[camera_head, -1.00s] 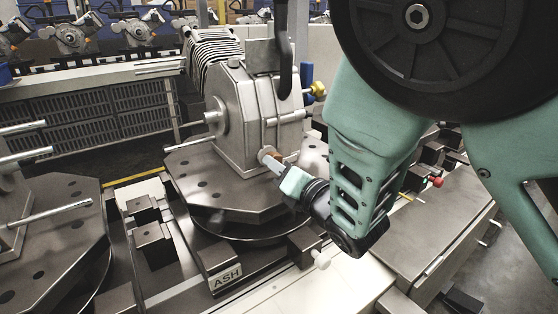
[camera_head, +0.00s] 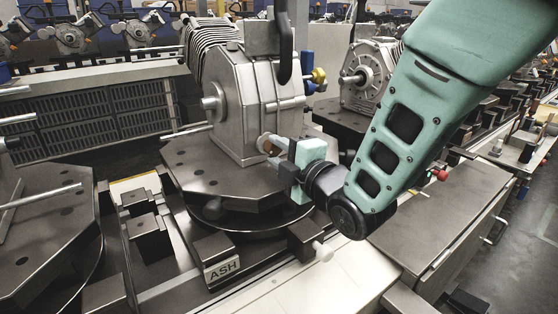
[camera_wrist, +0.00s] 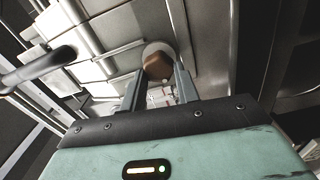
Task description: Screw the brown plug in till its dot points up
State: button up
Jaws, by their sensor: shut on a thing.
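The brown plug (camera_wrist: 156,66) sits at a round port on the grey gearbox housing (camera_head: 236,108). In the head view the brown plug (camera_head: 264,144) shows only as a small edge at the housing's lower front. My gripper (camera_wrist: 160,78) is at the port, its two fingers closed on either side of the plug. In the head view my gripper (camera_head: 273,152) reaches the plug from the right. I cannot make out a dot on the plug in either view.
The housing stands on a dark fixture plate (camera_head: 186,179) with an "ASH" label (camera_head: 222,268) below. Another gearbox (camera_head: 372,76) stands behind my arm on the right. Another fixture plate (camera_head: 40,235) lies at the left. A black curved handle (camera_head: 283,50) hangs above the housing.

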jog(key=m+b, duration=0.3)
jog(key=m, duration=0.2)
jog(key=shift+d+f+m, duration=0.1)
jog(key=shift+m, duration=0.2)
jog(key=m+b, duration=0.3)
jog(key=m, duration=0.1)
jog(key=shift+w+m, duration=0.1)
jog(key=shift+m, duration=0.2)
jog(key=m+b, duration=0.3)
jog(key=m, duration=0.2)
jog(key=shift+d, duration=0.15)
jog(key=m+b, duration=0.1)
jog(key=m, duration=0.4)
jog(key=shift+b, duration=0.4)
jog(key=shift+w+d+r, duration=0.1)
jog(key=shift+r, duration=0.1)
jog(key=o, duration=1)
